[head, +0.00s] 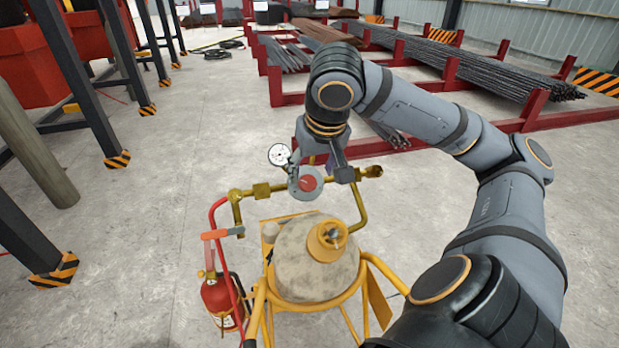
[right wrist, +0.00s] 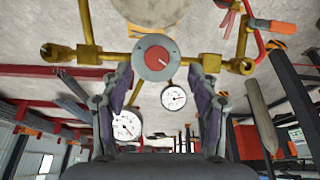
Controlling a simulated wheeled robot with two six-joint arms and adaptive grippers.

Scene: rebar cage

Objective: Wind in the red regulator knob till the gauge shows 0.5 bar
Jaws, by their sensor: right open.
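The regulator's red knob (head: 308,183), set in a grey round body, sits on the brass pipework above the gas cylinder; it also shows in the right wrist view (right wrist: 156,58). My right gripper (head: 322,170) is open at the knob. In the right wrist view its two fingers (right wrist: 158,78) stand on either side of the knob, with a gap visible on both sides. A white gauge (head: 279,154) stands beside the regulator. The right wrist view shows two gauges, a larger one (right wrist: 127,125) and a smaller one (right wrist: 173,98); their scales are too small to read. My left gripper is out of view.
The cylinder (head: 300,262) stands in a yellow tube frame (head: 372,262). An orange-handled valve (head: 220,233), a red hose and a fire extinguisher (head: 219,300) are at its left. Racks of rebar (head: 470,72) stand behind.

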